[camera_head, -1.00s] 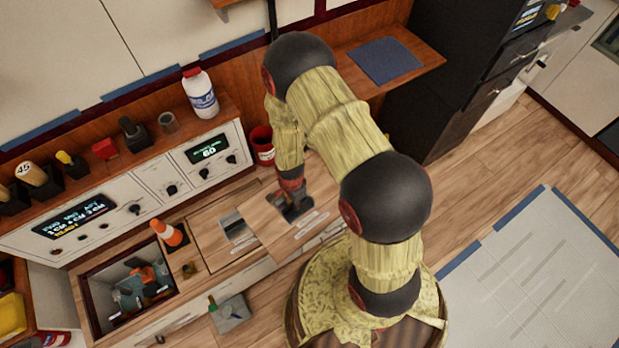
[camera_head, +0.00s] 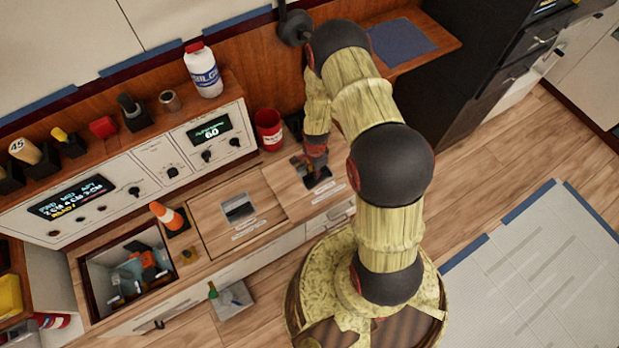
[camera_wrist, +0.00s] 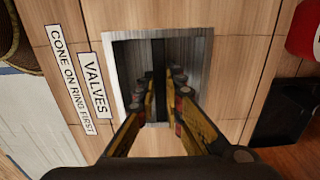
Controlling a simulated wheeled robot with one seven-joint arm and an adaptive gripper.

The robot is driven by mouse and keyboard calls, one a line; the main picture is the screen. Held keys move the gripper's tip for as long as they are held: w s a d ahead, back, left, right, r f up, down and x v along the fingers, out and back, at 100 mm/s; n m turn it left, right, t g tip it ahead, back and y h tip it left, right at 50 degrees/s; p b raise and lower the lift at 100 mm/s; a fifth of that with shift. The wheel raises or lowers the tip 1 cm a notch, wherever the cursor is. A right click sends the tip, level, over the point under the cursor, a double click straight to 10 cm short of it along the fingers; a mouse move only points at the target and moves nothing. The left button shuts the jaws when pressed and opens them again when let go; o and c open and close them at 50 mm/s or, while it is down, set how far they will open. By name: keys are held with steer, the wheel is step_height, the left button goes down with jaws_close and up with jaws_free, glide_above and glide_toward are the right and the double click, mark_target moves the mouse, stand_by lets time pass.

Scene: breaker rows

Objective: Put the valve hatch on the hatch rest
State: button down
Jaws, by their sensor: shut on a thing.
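The valve hatch (camera_wrist: 232,60) is a wooden panel with a metal-edged recess and a "VALVES" label in the wrist view. My gripper (camera_wrist: 163,90) reaches into the recess and is shut on its dark bar. In the head view my gripper (camera_head: 316,178) is over the right part of the wooden counter, with the hatch (camera_head: 338,196) under it. The hatch looks nearly level with the counter; I cannot tell whether it touches. The hatch rest is not clearly told apart and may be covered by the hatch.
A similar panel with a metal recess (camera_head: 238,208) lies left of the hatch. Further left are an orange cone (camera_head: 168,217) and an open compartment (camera_head: 98,277) holding several parts. A red bucket (camera_head: 268,130) and a dark holder (camera_wrist: 285,112) stand close behind. The control panel (camera_head: 160,165) backs the counter.

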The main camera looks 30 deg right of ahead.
steer(key=shift+w+d+f+b, duration=0.3)
steer(key=shift+d+f, duration=0.15)
steer(key=shift+f, duration=0.15)
steer(key=shift+w+d+f+b, duration=0.15)
steer(key=shift+w+d+f, duration=0.2)
steer(key=shift+f, duration=0.2)
steer(key=shift+d+f+b, duration=0.15)
steer(key=shift+f+b, duration=0.75)
steer(key=shift+f, duration=0.65)
steer(key=shift+f, duration=0.15)
steer(key=c, duration=1.9)
jaws_free()
steer(key=shift+s, duration=0.1)
